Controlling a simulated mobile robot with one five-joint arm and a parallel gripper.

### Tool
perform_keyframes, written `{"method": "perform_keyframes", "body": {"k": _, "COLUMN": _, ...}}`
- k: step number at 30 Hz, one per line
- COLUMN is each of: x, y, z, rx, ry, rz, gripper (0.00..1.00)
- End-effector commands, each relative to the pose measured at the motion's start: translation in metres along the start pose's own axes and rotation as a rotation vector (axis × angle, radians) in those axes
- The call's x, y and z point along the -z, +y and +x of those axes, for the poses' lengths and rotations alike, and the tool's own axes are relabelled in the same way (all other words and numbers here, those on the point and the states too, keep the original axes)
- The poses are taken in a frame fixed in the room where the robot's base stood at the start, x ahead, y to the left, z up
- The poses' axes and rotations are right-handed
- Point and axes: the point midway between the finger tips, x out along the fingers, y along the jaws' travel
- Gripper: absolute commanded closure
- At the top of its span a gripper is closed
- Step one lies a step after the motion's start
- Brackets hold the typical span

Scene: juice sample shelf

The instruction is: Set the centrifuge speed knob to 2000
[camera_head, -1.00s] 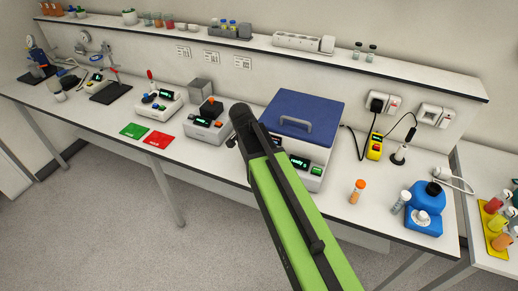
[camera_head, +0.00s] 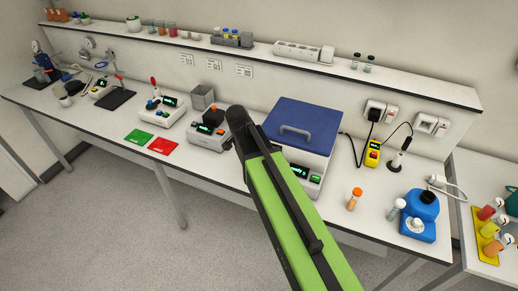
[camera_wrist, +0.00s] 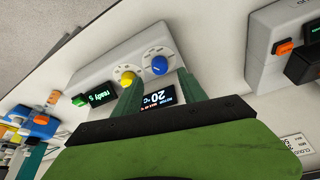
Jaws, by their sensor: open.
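The centrifuge (camera_head: 318,140) is a white box with a blue lid and a grey handle, on the bench. My green arm covers part of its front panel in the head view. In the wrist view the panel shows a yellow knob (camera_wrist: 127,79) and a blue knob (camera_wrist: 159,65), each on a white dial. Their dial numbers are too small to read. My gripper (camera_wrist: 158,84) is open, with its two green fingers over the panel. The blue knob lies just beyond the gap between the fingertips; the yellow knob is by the left fingertip. Contact cannot be told.
The panel also has a "20°C" display (camera_wrist: 160,98), a "ready" display (camera_wrist: 101,97) and a green button (camera_wrist: 79,100). Left of the centrifuge stands a grey device (camera_head: 208,134).

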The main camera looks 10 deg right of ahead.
Motion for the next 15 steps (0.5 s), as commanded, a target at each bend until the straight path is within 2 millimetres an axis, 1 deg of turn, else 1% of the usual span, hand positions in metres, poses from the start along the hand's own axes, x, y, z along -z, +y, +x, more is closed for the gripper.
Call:
{"method": "perform_keyframes", "body": {"k": 1, "x": 0.004, "y": 0.001, "z": -0.025, "rx": 0.0, "ry": 0.0, "rz": -0.001, "gripper": 0.51}}
{"method": "perform_keyframes", "body": {"k": 9, "x": 0.004, "y": 0.001, "z": -0.09, "rx": 0.0, "ry": -0.001, "rz": 0.0, "gripper": 0.51}}
{"method": "perform_keyframes", "body": {"k": 12, "x": 0.003, "y": 0.001, "z": -0.109, "rx": 0.0, "ry": -0.001, "rz": -0.002, "gripper": 0.51}}
{"method": "perform_keyframes", "body": {"k": 15, "x": 0.002, "y": 0.0, "z": -0.117, "rx": 0.0, "ry": -0.001, "rz": 0.0, "gripper": 0.51}}
